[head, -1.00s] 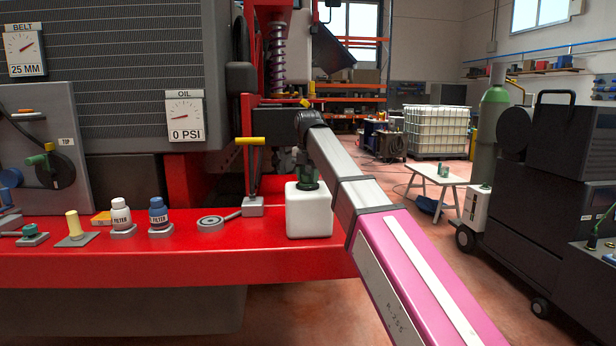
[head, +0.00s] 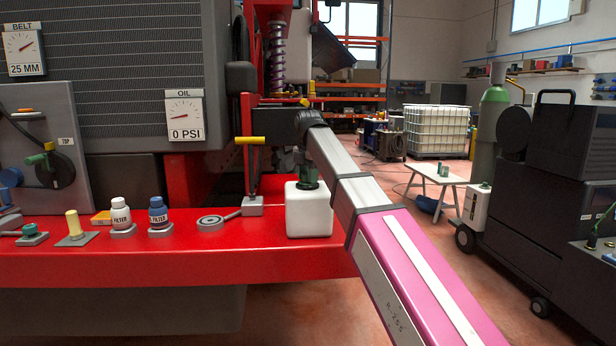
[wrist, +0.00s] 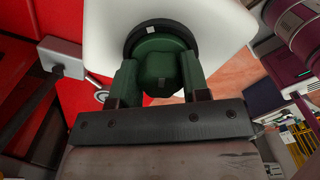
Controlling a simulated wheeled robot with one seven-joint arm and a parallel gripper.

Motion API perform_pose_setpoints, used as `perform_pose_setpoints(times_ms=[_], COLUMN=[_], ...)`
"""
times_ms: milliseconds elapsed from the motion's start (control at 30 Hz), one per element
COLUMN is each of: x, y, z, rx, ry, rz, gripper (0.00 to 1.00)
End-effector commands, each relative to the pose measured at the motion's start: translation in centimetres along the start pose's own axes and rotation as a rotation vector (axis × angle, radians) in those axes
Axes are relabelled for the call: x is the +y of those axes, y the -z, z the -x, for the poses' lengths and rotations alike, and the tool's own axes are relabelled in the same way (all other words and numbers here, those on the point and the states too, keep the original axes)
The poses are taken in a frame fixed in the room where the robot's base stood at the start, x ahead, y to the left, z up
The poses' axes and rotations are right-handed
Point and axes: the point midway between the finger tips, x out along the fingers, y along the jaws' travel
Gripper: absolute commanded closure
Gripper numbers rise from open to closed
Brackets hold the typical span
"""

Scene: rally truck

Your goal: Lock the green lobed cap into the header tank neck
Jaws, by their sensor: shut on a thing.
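The white header tank (head: 308,212) stands on the red bench at the right end. The green lobed cap (wrist: 160,62) sits at the tank's dark neck ring (wrist: 133,36) in the wrist view; whether it is fully seated I cannot tell. My gripper (wrist: 158,80) is shut on the cap, one green finger on each side. A small pale mark shows on the dark ring near the cap. In the head view my gripper (head: 306,178) is above the tank, and my arm hides part of the cap and neck.
A yellow-handled lever (head: 250,141) stands just left of the tank. A flat round grey part with a handle (head: 210,223), a blue filter bottle (head: 158,212) and a white filter bottle (head: 120,214) are further left on the red bench (head: 180,262).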

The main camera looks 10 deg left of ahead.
Motion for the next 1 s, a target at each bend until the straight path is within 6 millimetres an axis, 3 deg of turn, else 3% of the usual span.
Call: perform_pose_setpoints(times_ms=[1000], x=[-0.21], y=[0.08], z=[-0.12], rx=[0.001], ry=[0.003], rz=[-0.283], gripper=[1.00])
